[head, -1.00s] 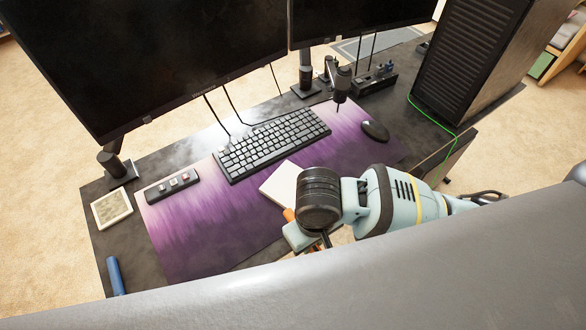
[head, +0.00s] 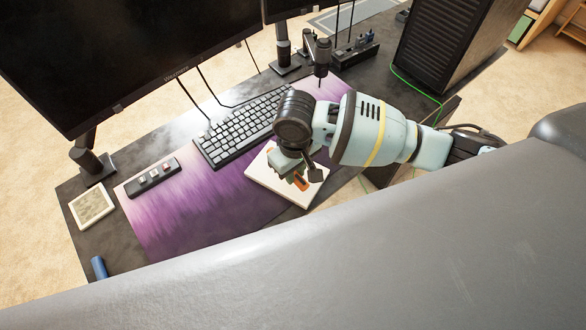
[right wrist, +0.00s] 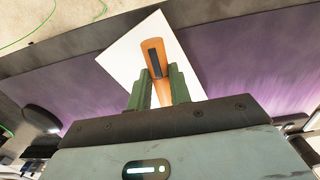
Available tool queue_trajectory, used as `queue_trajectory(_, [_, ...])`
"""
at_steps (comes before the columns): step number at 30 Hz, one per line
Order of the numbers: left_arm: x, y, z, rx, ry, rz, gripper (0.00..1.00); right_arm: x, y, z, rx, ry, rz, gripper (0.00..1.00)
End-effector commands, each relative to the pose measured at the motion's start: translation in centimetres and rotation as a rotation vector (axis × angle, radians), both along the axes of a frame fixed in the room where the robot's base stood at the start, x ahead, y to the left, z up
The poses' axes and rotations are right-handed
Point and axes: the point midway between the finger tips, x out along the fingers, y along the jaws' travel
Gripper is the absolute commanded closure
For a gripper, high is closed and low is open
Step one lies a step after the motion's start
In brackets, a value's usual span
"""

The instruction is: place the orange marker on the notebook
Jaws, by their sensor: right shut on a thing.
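The orange marker (right wrist: 153,48) is between the fingers of my right gripper (right wrist: 155,85) in the right wrist view, which is shut on it. In the head view the marker (head: 300,183) shows only as a small orange patch below the right gripper (head: 294,178). The white notebook (head: 272,186) lies on the purple mat, under the gripper and partly hidden by it. In the right wrist view the notebook (right wrist: 120,55) is behind the marker. I cannot tell whether the marker touches the notebook. My left gripper is not in view.
The black keyboard (head: 235,130) lies just left of the right gripper on the purple mat (head: 190,215). Two monitors (head: 130,50) stand at the back. A black computer tower (head: 450,45) stands at the right. A white-framed square (head: 92,206) and a blue cylinder (head: 99,267) are at the left.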

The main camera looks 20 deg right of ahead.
Motion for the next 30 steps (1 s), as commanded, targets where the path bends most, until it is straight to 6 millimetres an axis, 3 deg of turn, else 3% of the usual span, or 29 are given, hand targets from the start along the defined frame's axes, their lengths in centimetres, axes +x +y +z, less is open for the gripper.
queue_trajectory(13, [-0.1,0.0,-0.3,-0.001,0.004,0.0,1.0,2.2,-0.6,-0.2,0.0,-0.001,-0.001,1.0])
queue_trajectory(21, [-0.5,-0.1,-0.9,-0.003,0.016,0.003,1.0,2.2,-0.6,-3.7,0.0,0.002,0.001,1.0])
queue_trajectory(30, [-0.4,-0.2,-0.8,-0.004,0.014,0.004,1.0,2.2,-0.6,-3.7,0.001,-0.001,0.001,1.0])
